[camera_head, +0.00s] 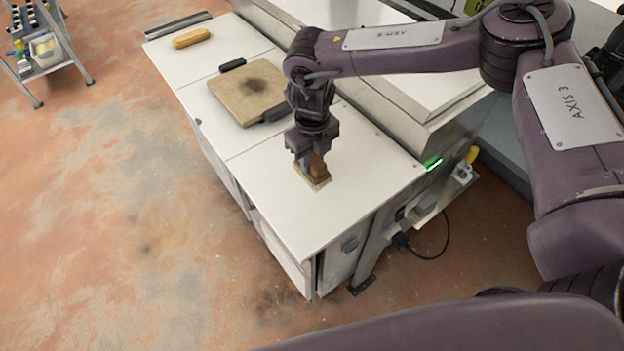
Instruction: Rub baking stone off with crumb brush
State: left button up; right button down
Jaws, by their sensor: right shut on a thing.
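The baking stone (240,98) is a tan square slab with a dark smudge on its upper face. It lies on the white counter, with a black piece at its far edge and another at its near right edge. The crumb brush (318,171) has a brown wooden block and pale bristles. My right gripper (312,158) is shut on the brush, to the right of and nearer than the stone. The bristles are at or just above the counter; I cannot tell if they touch. My left gripper is not in view.
A yellow-tan oblong object (191,38) lies at the counter's far left. A raised steel unit (390,110) runs along the counter's right side. The near end of the white counter (310,225) is clear. A small rack (45,50) stands on the floor at far left.

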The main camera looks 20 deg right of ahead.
aim_at(312, 157)
jog(key=shift+r, duration=0.15)
jog(key=shift+r+p, duration=1.8)
jog(key=shift+r, duration=0.6)
jog(key=c, duration=1.6)
grip_release()
grip_shut()
jog(key=shift+f, duration=0.1)
